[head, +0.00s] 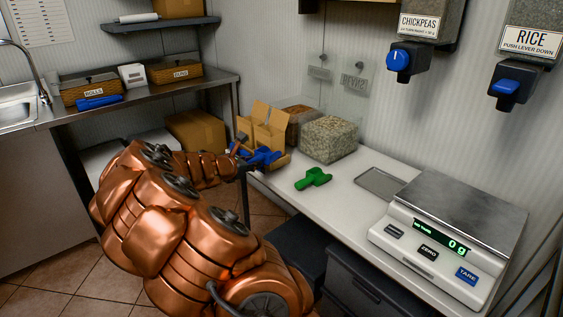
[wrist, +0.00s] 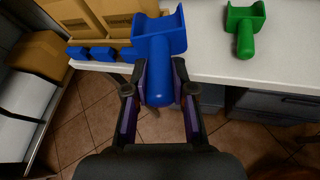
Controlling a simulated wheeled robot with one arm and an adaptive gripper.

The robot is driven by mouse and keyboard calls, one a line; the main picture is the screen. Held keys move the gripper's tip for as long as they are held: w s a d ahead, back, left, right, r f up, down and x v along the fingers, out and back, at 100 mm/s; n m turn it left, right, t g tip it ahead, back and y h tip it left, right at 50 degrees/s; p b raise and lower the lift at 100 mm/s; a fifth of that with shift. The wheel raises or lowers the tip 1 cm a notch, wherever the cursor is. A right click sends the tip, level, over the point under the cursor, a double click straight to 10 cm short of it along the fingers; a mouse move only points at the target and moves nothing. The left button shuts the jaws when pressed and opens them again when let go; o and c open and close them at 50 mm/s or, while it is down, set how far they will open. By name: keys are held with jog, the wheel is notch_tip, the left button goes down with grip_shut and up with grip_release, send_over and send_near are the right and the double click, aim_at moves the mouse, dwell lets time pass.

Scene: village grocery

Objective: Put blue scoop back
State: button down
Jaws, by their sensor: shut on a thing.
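The blue scoop (wrist: 158,48) is in my gripper (wrist: 159,88), its handle between the two fingers and its open bowl pointing away from me. In the head view my gripper (head: 241,147) is at the far left end of the white counter, with the blue scoop (head: 265,157) beside the cardboard boxes. The arm partly hides the gripper there. I cannot tell whether the scoop touches the counter. A green scoop (head: 313,178) lies on the counter to the right, and also shows in the wrist view (wrist: 245,28).
Clear bins of dry goods (head: 330,139) stand behind the green scoop. Cardboard boxes (head: 263,127) stand left of them. A metal tray (head: 381,182) and a scale (head: 447,228) reading 0 g are right. Small blue parts (wrist: 102,54) line the boxes' front. Dispensers hang above.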

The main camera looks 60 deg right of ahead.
aim_at(279, 156)
jog(key=s+d+m+g, duration=0.1)
jog(key=d, duration=0.3)
jog(key=s+d+f+m+g+b, duration=0.1)
jog(key=d, duration=0.3)
jog(key=s+d+f+m+g+b, duration=0.1)
jog(key=d, duration=0.3)
jog(key=shift+s+f+g, duration=0.2)
jog(key=shift+f+g, duration=0.05)
jog(key=shift+g, duration=0.05)
jog(key=shift+f+b, duration=2.35)
jog(key=shift+f, duration=0.4)
jog(key=c, duration=0.9)
grip_release()
jog(key=v, duration=1.2)
jog(key=shift+a, duration=0.1)
